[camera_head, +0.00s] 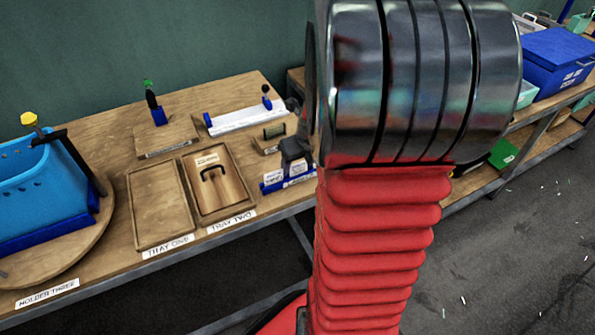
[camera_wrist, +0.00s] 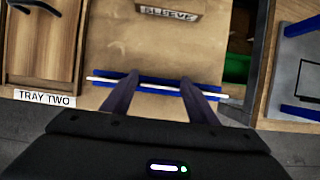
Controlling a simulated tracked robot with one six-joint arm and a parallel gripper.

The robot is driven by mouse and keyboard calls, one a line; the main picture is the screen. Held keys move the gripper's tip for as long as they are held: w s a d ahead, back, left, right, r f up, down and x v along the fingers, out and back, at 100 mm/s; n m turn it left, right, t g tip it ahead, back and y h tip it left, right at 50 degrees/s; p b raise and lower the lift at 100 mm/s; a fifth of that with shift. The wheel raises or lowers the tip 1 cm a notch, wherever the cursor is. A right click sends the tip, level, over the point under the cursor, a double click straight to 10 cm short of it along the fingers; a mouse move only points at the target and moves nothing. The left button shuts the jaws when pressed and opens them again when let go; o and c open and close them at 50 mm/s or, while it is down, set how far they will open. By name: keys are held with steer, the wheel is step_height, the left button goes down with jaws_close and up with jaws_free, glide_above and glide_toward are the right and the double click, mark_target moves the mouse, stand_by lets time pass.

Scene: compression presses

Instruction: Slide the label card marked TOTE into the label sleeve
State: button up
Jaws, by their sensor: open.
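A blue rack (camera_head: 268,188) near the table's front edge holds upright white label cards (camera_head: 272,177); their print is too small to read, so I cannot tell which is marked TOTE. In the wrist view the rack (camera_wrist: 150,85) shows from above, with thin white card edges (camera_wrist: 215,96). My gripper (camera_wrist: 158,80) is open, its two fingers apart over the rack; I cannot tell whether they touch a card. In the head view my dark gripper (camera_head: 294,150) is just above the rack, partly hidden by my arm. A plate reading SLEEVE (camera_wrist: 168,12) lies beyond the rack; the sleeve itself is unclear.
Tray one (camera_head: 160,205) is empty; tray two (camera_head: 203,208) holds a wooden piece with a black handle (camera_head: 213,170). A light blue bin (camera_head: 40,180) stands on a round board at the left. A white rail (camera_head: 240,118) lies behind. Bare tabletop (camera_wrist: 115,40) separates rack and SLEEVE plate.

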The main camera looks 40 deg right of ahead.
steer(key=shift+c, duration=0.3)
steer(key=c, duration=0.7)
steer(key=shift+c, duration=0.2)
step_height(320, 180, up, 10)
steer(key=shift+r, duration=0.1)
stand_by(0.7)
